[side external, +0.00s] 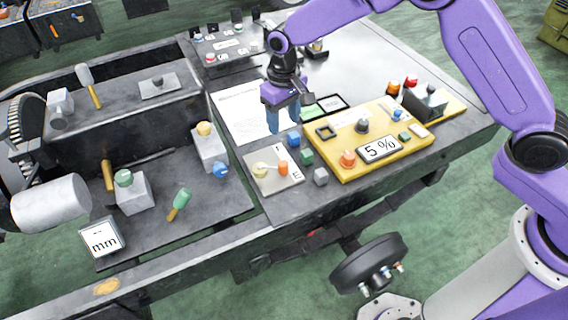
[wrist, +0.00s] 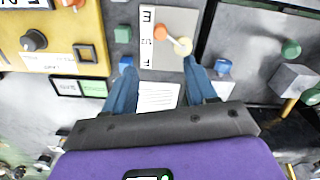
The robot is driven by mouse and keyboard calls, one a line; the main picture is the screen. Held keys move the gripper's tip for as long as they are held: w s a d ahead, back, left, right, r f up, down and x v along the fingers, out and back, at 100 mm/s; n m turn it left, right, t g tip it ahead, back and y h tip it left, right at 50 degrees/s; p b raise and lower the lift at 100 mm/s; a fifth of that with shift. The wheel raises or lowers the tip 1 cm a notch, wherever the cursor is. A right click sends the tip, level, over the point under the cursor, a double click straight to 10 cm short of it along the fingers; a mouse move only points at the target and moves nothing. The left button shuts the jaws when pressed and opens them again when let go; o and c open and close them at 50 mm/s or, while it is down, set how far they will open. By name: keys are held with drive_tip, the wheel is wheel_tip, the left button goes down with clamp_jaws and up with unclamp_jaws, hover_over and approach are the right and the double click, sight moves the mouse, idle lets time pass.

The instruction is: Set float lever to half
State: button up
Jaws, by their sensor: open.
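The float lever's grey plate (side external: 266,184) lies at the table's front edge, left of the yellow panel; it also shows at the top of the wrist view (wrist: 180,20). It is marked E, 1/2 and F. The lever is a pale rod with a cream ball (side external: 260,170) and an orange end (side external: 283,168). In the wrist view the orange end (wrist: 160,31) lies nearest the marks, between 1/2 and E. My gripper (side external: 273,122) is open and empty, above the table behind the plate. Its blue fingers (wrist: 160,85) point towards the plate in the wrist view.
The yellow panel (side external: 370,165) with knobs and a "5 %" display stands right of the plate. Small blue (side external: 293,138), green (side external: 306,157) and grey cubes (side external: 320,176) lie between them. A white sheet (side external: 238,112) lies behind. A grey block with a yellow knob (side external: 204,129) stands left.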

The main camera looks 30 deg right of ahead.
sight(284, 163)
wheel_tip(284, 163, down, 17)
drive_tip(key=shift+f, duration=0.1)
idle(0.5)
drive_tip(key=shift+c, duration=0.3)
clamp_jaws()
